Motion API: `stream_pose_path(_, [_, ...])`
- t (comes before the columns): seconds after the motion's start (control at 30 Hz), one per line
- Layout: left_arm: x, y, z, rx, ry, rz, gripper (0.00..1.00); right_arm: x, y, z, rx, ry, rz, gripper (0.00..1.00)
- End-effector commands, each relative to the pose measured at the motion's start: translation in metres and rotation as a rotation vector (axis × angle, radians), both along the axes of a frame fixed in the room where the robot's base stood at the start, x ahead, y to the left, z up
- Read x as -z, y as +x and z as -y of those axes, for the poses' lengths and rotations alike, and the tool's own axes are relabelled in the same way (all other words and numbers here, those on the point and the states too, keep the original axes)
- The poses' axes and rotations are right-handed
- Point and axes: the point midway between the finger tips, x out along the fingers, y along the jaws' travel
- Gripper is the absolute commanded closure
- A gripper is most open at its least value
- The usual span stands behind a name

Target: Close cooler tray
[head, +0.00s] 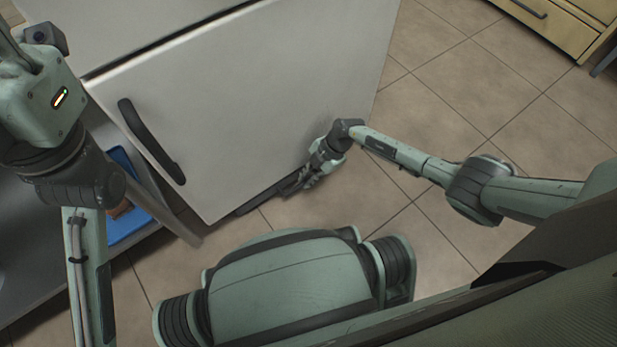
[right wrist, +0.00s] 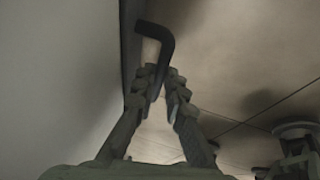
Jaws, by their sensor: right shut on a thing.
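A white cooler or fridge front (head: 250,95) fills the upper middle of the head view. A lower black handle (head: 262,197), apparently the tray's, sits along its bottom edge. My right gripper (head: 300,183) is at this handle's right end. In the right wrist view, the black bent handle (right wrist: 155,32) rises beyond the fingertips, and my right gripper (right wrist: 160,90) is shut on it, close beside the white front. The tray's body is hidden, and I cannot tell how far out it is. My left gripper is out of view.
The upper door has a curved black handle (head: 150,142). A grey counter (head: 30,250) with a blue board (head: 120,225) stands at left, partly behind my left arm. Wooden drawers (head: 565,25) stand at the upper right. Tiled floor (head: 450,90) is clear right of the cooler.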

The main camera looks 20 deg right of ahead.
Motion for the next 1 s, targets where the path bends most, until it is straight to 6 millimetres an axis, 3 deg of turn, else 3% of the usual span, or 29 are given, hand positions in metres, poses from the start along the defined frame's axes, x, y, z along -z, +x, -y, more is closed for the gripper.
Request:
stream_pose_path(0.13, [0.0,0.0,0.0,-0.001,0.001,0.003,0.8,-0.002,0.007,-0.002,0.005,0.003,0.018,1.0])
stream_pose_path(0.17, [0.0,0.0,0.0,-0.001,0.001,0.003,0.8,-0.002,0.007,-0.002,0.005,0.003,0.018,0.87])
stream_pose_path(0.23, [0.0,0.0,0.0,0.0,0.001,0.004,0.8,-0.002,0.007,-0.002,0.004,0.003,0.018,0.8])
stream_pose_path(0.57, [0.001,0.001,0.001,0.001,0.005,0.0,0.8,-0.007,0.006,0.002,0.003,0.003,0.016,0.8])
stream_pose_path(0.77, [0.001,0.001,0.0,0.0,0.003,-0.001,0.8,-0.035,0.004,0.015,0.0,0.0,0.016,0.8])
stream_pose_path(1.0, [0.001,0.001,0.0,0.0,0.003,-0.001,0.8,-0.081,0.002,0.037,0.001,-0.001,0.015,0.8])
